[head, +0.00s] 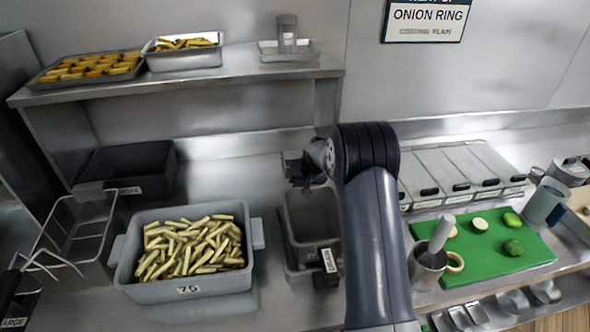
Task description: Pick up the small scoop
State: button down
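Several metal scoop-like pieces (513,302) sit in a row below the front edge of the counter at the lower right. Another of them, at the right end of the row (546,291), looks similar in size. I cannot tell which one is the small scoop, and the bottom edge of the picture cuts the row off. My gripper (303,172) is at the centre, left of my arm's elbow, above a dark grey bin. It is apart from the scoop-like pieces. It is dark and small here, and its fingers are not clear.
A grey tub (190,292) of cut fries stands at centre left, beside wire baskets (72,245). A narrow dark grey bin (313,217) is under my gripper. A green board (485,260) with vegetables and a metal cup (428,270) lie right of my arm. A shelf (230,72) is above.

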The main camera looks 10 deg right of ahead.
jog(key=shift+r, duration=0.1)
dwell(0.4)
notch_tip(320, 180, up, 18)
jog(key=b, duration=0.2)
jog(key=shift+b, duration=0.3)
dwell(0.6)
